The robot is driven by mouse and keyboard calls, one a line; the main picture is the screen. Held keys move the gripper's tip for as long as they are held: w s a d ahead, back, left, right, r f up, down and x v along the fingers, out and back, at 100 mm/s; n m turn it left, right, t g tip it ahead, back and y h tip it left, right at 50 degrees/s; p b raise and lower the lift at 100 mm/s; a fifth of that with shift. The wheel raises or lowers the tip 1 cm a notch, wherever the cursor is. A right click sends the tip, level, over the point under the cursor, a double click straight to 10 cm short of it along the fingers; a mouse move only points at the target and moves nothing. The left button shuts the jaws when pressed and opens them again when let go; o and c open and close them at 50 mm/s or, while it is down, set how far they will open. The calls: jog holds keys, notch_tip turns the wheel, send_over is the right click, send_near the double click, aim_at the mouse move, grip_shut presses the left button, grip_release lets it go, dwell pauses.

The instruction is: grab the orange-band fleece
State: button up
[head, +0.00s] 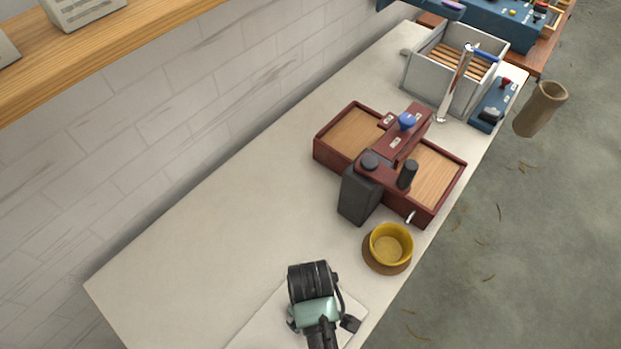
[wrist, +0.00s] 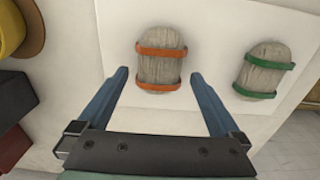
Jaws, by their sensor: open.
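The orange-band fleece (wrist: 160,68) is a grey-brown rounded skein with two orange bands, lying on a white sheet in the wrist view. My gripper (wrist: 158,75) is open, its blue fingers spread to either side of the fleece's near end. I cannot tell from this view how high the fingers are above it. A similar skein with green bands (wrist: 263,70) lies to the right, outside the fingers. In the head view my gripper's wrist (head: 315,310) is over the white sheet (head: 262,322) and hides the skeins.
A yellow pot (head: 391,244) on a brown saucer stands close beside the sheet. Beyond it are a dark red wooden tray unit (head: 440,172) and a dark grey block (head: 358,197). A grey crate (head: 424,80) stands farther back. The left of the counter (head: 215,240) is clear.

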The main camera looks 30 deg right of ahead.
jog(key=shift+f, duration=1.65)
jog(key=c, duration=1.1)
